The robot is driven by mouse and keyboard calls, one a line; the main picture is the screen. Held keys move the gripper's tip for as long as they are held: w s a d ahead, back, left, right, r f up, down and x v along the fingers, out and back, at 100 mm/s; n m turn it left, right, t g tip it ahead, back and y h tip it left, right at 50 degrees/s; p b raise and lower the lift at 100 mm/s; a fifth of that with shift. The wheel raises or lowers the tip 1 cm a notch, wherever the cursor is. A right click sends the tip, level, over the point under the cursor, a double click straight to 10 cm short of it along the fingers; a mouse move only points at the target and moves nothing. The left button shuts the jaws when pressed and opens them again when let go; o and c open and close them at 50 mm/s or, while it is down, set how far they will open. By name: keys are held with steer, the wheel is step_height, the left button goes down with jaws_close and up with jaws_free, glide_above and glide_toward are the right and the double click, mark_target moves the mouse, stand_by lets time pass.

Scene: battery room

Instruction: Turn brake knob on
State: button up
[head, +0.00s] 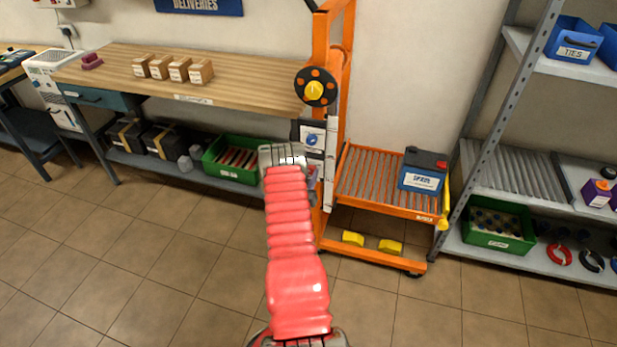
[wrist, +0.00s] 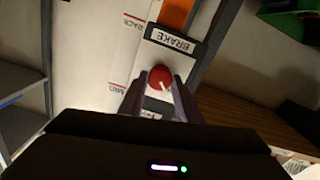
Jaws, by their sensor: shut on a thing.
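The brake knob (wrist: 161,75) is red and round with a white pointer line, which points to the lower right in the wrist view. It sits beside a white label (wrist: 171,41) reading BRAKE on the lift's upright. My gripper (wrist: 158,94) has a finger on each side of the knob and is shut on it. In the head view my red-sleeved arm reaches to the orange lift (head: 331,100), and its wrist hides the brake knob and the fingertips. A blue knob (head: 312,140) on a white plate shows just above my wrist.
A black handwheel with a yellow hub (head: 314,89) is higher on the lift. A blue battery (head: 422,172) stands on the roller platform (head: 372,185) at right. A wooden workbench (head: 240,77) is at left, metal shelving (head: 489,160) at far right. The foreground floor is clear.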

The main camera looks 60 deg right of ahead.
steer(key=shift+d+m, duration=0.1)
steer(key=shift+m, duration=0.2)
steer(key=m, duration=0.8)
steer(key=shift+s+m, duration=0.1)
steer(key=shift+m, duration=0.2)
steer(key=m, duration=0.4)
steer(key=shift+m, duration=0.3)
steer(key=shift+s+m, duration=0.15)
steer(key=shift+m, duration=1.85)
steer(key=shift+f, duration=0.1)
steer(key=o, duration=1.1)
steer(key=shift+c, duration=0.2)
